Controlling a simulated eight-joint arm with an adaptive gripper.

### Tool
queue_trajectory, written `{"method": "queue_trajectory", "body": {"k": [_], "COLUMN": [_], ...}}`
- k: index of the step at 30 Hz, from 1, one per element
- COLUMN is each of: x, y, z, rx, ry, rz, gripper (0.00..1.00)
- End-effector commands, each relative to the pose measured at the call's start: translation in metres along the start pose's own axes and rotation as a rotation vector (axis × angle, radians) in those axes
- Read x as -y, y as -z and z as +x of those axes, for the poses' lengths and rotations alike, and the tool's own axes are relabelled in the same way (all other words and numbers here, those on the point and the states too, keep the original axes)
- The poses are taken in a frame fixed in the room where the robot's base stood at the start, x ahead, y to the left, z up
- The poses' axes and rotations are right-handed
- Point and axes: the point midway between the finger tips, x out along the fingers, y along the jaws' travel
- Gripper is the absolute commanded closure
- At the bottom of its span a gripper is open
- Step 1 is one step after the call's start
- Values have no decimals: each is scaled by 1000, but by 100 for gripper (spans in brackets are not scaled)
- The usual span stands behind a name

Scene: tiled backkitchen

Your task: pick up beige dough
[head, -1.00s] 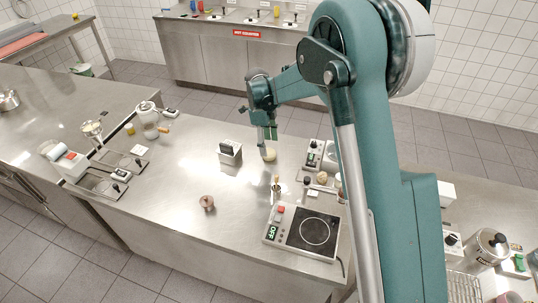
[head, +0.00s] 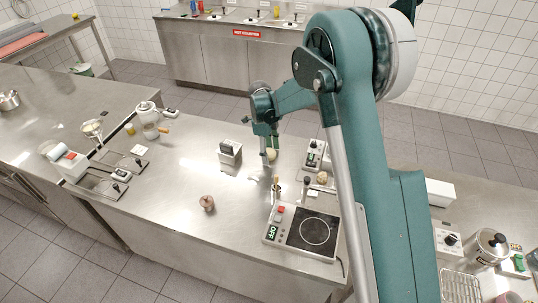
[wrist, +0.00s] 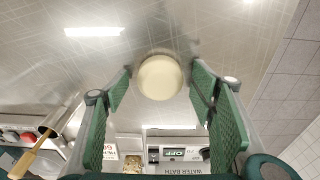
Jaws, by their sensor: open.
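The beige dough (head: 271,154) is a pale, rounded lump on the steel counter, right of the middle of the head view. In the wrist view the dough (wrist: 160,78) looks like a smooth cream disc, centred just past the fingertips. My gripper (head: 268,147) points down over the dough, and its fingers partly cover it in the head view. In the wrist view my gripper (wrist: 160,82) is open, with one green pad on either side of the dough and a gap on both sides. Nothing is held.
A water bath box (head: 315,155) is close on the right. A slotted metal box (head: 230,154) stands to the left. A small brown object (head: 207,202) lies on otherwise clear counter.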

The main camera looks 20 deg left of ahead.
Motion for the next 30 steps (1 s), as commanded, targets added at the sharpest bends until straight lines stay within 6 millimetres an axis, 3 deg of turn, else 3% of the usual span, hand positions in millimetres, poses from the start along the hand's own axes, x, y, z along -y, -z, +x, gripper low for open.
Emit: {"method": "queue_trajectory", "body": {"k": [3, 10, 22, 30], "x": [0, 0, 0, 0], "y": [0, 0, 0, 4], "z": [0, 0, -4, -28], "rx": [0, 0, 0, 0], "ry": [0, 0, 0, 0], "rz": [0, 0, 0, 0], "gripper": [44, 75, 75, 75]}}
